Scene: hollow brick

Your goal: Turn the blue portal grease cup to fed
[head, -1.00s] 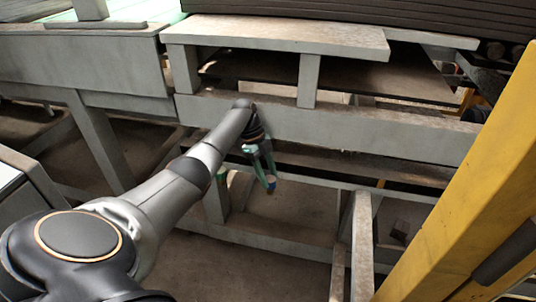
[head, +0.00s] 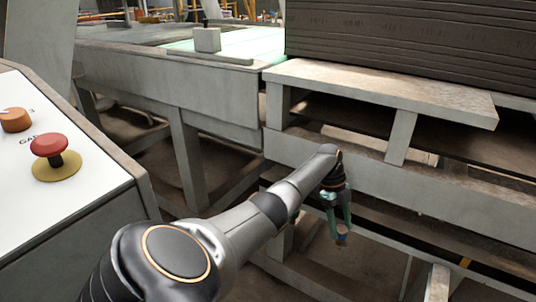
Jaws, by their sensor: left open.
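My left gripper (head: 341,234) hangs below the grey beam of the frame, pointing down, with its two green fingers apart. A small blue spot with a brownish part shows at its fingertips. It is too small to tell whether this is the blue portal grease cup or part of the gripper, or whether the fingers touch it. No marking for fed can be read. My right gripper is not in view.
A control panel (head: 60,215) with a red mushroom button (head: 49,146) and an orange knob (head: 15,120) stands at the left. A grey frame (head: 400,140) carries a dark stack (head: 410,45) at the right. A pale green belt (head: 245,45) lies behind.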

